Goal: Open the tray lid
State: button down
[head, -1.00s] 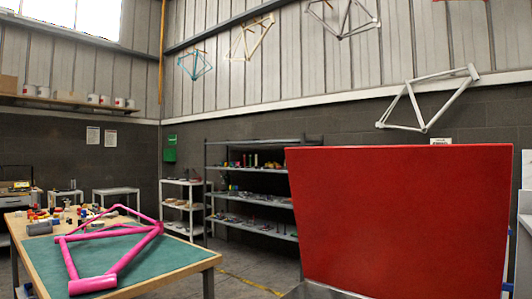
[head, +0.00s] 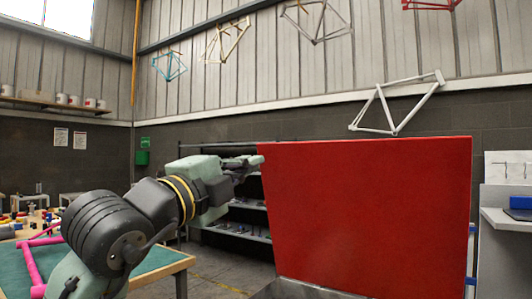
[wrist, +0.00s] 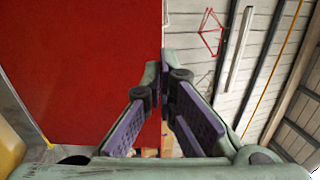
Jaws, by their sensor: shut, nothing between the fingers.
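A large red panel (head: 370,210), which looks like the tray lid, stands upright, close to vertical, at the right of the head view. A grey metal surface (head: 300,290) shows at its foot; whatever else lies under or behind the panel is hidden. My gripper (head: 257,161) is at the panel's upper left edge. In the wrist view my gripper (wrist: 164,75) has its purple-padded fingers brought together at the tips, with nothing between them. The red panel (wrist: 80,70) fills the left there, its edge right by the fingertips. I cannot tell whether they touch it.
A workbench (head: 155,262) with a pink bike frame (head: 40,262) is at the left, partly behind my arm. Shelving (head: 245,225) stands behind the gripper. A grey counter (head: 505,222) is right of the panel. Bike frames hang high on the wall.

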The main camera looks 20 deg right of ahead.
aim_at(290, 143)
jog(key=p+x, duration=0.1)
jog(key=x, duration=0.3)
jog(key=p+x, duration=0.2)
jog(key=x, duration=0.2)
jog(key=p+x, duration=0.2)
jog(key=x, duration=0.3)
jog(key=shift+a+r, duration=0.15)
jog(key=shift+r, duration=0.1)
jog(key=shift+w+d, duration=0.2)
jog(key=shift+d, duration=0.05)
